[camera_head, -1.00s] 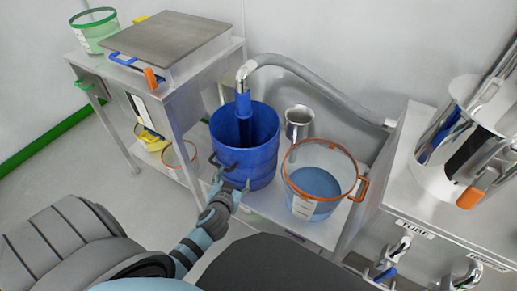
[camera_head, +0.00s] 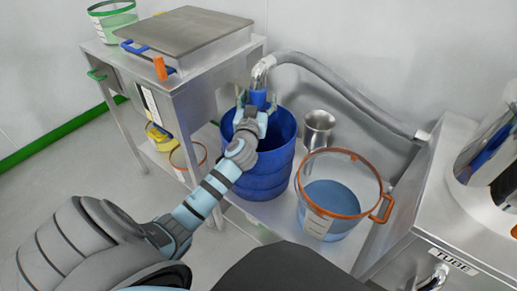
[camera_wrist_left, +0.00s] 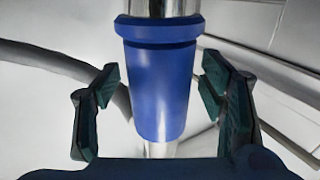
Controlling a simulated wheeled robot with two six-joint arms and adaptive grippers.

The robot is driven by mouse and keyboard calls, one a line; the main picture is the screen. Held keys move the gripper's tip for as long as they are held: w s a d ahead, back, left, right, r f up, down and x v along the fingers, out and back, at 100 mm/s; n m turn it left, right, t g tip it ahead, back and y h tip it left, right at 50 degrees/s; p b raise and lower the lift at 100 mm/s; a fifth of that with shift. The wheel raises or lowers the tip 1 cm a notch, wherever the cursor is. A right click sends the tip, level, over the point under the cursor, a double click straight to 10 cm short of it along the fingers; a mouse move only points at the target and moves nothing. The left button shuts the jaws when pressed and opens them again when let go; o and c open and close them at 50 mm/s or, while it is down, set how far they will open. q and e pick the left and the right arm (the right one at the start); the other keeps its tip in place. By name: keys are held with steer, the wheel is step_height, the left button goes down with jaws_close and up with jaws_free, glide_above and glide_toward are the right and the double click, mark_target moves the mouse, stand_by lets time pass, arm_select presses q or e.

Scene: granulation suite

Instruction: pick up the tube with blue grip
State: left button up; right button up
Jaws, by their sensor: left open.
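The tube (camera_head: 340,88) is a grey hose that runs along the wall to a bent metal end with a blue grip (camera_head: 258,98). The grip stands upright above the blue drum (camera_head: 270,163), and the tube's lower end is hidden in the head view. My left gripper (camera_head: 256,101) is at the grip. In the left wrist view the blue grip (camera_wrist_left: 158,85) stands between the two open fingers, with a gap on each side. Metal shows above and below the grip there. My right gripper is not in view.
A clear tub with an orange rim (camera_head: 336,213) and a metal jug (camera_head: 318,129) stand right of the drum. A steel cabinet (camera_head: 184,75) stands on the left. A bench with a TUBE label (camera_head: 452,261) is at the right.

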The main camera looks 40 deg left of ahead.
arm_select(q)
jaws_close()
steer(key=shift+r, duration=0.1)
stand_by(0.4)
